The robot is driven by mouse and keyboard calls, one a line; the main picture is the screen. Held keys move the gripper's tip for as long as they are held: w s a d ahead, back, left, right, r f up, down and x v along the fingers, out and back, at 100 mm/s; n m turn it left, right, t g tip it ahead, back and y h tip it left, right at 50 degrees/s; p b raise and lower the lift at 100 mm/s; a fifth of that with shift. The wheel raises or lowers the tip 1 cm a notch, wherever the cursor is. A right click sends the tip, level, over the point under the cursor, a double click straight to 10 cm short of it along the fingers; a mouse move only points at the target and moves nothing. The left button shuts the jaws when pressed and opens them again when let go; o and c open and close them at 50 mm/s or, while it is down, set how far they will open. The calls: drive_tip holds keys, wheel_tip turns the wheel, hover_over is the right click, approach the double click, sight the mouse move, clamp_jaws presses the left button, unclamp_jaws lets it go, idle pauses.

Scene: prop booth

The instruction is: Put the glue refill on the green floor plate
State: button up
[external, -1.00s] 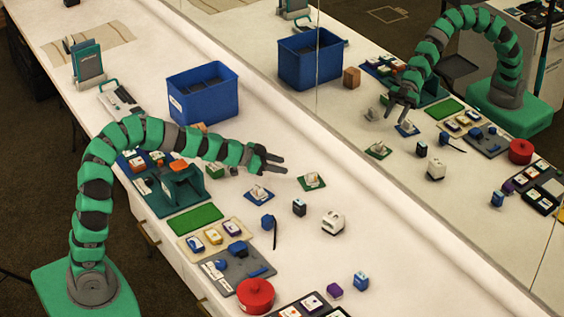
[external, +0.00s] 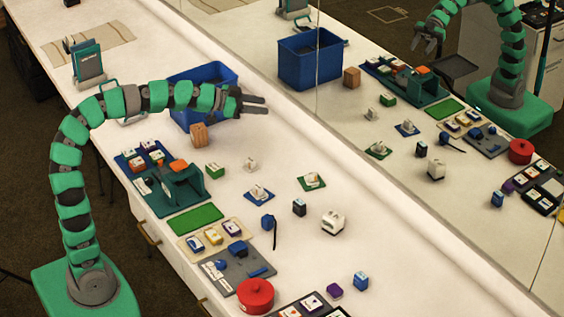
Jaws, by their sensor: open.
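A bare flat green plate (external: 195,219) lies on the white counter, in front of the teal stand. A smaller green plate (external: 321,186) lies to the right, with a pale object (external: 311,179) on it. I cannot tell which of these is the floor plate. No item is clearly readable as the glue refill; small candidates include a green-and-white box (external: 214,170) and a small white item (external: 250,165). My gripper (external: 267,104) is open and empty, raised above the counter by the blue bin's right side, apart from all these items.
The blue bin (external: 225,73) stands behind my arm, with a wooden block (external: 198,135) in front of it. A blue plate (external: 264,200), dark box (external: 299,207), white device (external: 333,222) and red pot (external: 255,295) stand nearby. A mirror runs along the back.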

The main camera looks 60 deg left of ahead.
drive_tip(key=s+r+n+t+y, duration=0.1)
drive_tip(key=s+r+n+y, duration=0.3)
drive_tip(key=s+r, duration=1.4)
drive_tip(key=shift+a+r+n+t+y, duration=0.3)
drive_tip(key=shift+a+r+t+y, duration=0.1)
drive_tip(key=shift+r+y, duration=0.25)
drive_tip(key=shift+f, duration=0.1)
